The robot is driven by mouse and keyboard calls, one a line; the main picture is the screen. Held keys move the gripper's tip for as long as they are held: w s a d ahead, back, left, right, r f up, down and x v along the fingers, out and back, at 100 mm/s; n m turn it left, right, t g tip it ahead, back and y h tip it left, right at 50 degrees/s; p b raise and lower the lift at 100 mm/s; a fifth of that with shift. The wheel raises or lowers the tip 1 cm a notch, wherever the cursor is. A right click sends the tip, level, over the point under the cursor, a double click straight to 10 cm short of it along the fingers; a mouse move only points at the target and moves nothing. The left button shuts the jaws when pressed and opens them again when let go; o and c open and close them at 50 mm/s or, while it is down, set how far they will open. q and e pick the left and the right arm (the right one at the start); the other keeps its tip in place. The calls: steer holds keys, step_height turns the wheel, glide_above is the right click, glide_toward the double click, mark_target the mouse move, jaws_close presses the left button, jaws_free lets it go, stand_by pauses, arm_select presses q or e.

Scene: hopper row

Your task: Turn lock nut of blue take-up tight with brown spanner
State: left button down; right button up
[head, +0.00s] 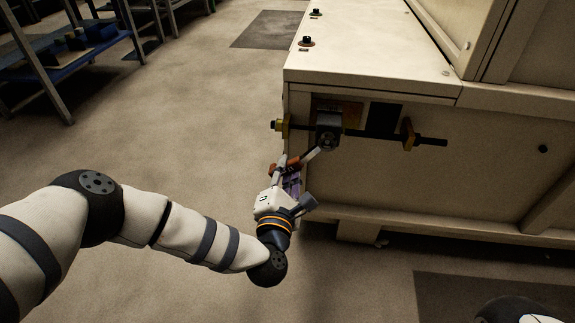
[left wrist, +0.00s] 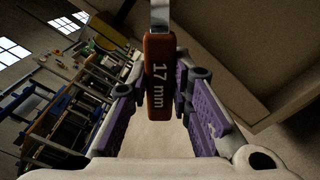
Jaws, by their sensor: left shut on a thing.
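My left gripper (head: 286,174) is shut on the brown spanner, low in front of the cream machine's left corner. The spanner's brown handle, marked "17 mm" (left wrist: 160,85), stands between the purple finger pads (left wrist: 182,85) in the left wrist view. Its pale steel shank (head: 313,154) slants up and right in the head view toward the take-up's dark block (head: 328,125). A dark threaded rod (head: 430,141) passes through this block, with yellowish pieces at the left (head: 285,126) and right (head: 407,134). I cannot tell whether the spanner's jaw is on a nut. No clear blue shows. My right gripper is out of view.
The cream machine (head: 375,65) fills the right side, with two black knobs (head: 306,41) on top. A blue-shelved rack (head: 60,75) stands at upper left. The floor (head: 200,130) between is clear. Dark mats lie behind and at lower right.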

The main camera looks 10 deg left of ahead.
arm_select(q)
steer(key=s+p, duration=0.1)
steer(key=s, duration=0.2)
steer(key=shift+s+r+p, duration=0.1)
steer(key=shift+s+p, duration=0.25)
steer(key=shift+s, duration=0.65)
steer(key=shift+s+f, duration=0.1)
steer(key=shift+f, duration=0.1)
